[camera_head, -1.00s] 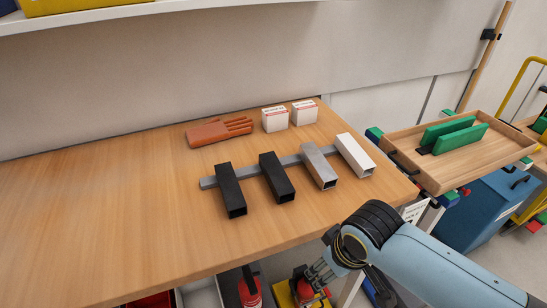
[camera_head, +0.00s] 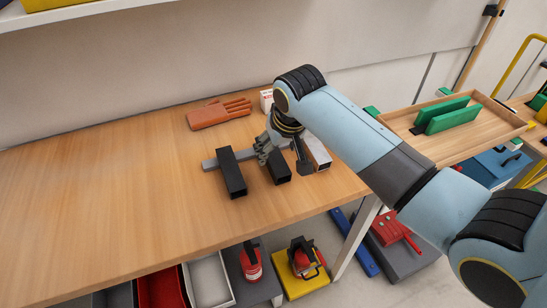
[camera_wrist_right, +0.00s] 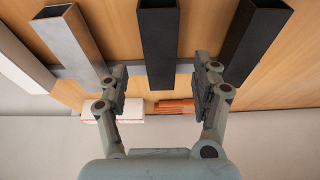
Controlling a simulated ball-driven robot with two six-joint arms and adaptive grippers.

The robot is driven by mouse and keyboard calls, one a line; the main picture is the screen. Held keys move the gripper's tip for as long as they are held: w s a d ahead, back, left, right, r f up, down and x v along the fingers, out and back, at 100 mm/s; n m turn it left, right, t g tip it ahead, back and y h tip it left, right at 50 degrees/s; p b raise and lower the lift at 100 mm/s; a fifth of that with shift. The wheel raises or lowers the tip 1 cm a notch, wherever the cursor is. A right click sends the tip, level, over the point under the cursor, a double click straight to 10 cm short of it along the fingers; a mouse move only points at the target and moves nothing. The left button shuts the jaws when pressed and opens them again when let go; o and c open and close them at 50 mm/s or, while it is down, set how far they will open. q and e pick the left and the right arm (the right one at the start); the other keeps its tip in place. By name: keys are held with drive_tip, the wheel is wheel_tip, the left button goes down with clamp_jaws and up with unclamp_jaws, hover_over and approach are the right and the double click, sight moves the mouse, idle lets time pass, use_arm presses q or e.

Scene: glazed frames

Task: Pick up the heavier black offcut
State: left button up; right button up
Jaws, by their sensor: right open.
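Two black square-tube offcuts lie on the bench: the left one (camera_head: 232,172) and the second one (camera_head: 281,175). My right gripper (camera_head: 282,158) is open over the second black offcut, partly hiding it. In the right wrist view, this offcut (camera_wrist_right: 158,40) shows between the spread fingers (camera_wrist_right: 163,75), with gaps on both sides. The other black offcut (camera_wrist_right: 257,35) is outside the fingers at the right of that view. The pictures do not show which black offcut is heavier. My left gripper is not in view.
A grey offcut (camera_head: 319,156) lies close right of the gripper; a white offcut (camera_wrist_right: 18,60) lies beyond it. The offcuts rest across a grey bar (camera_head: 209,163). Orange gloves (camera_head: 215,115) and a white box (camera_head: 267,98) sit behind. The bench's left is clear.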

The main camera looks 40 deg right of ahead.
sight(274, 154)
drive_tip(key=x, duration=0.5)
drive_tip(key=shift+w, duration=0.3)
clamp_jaws()
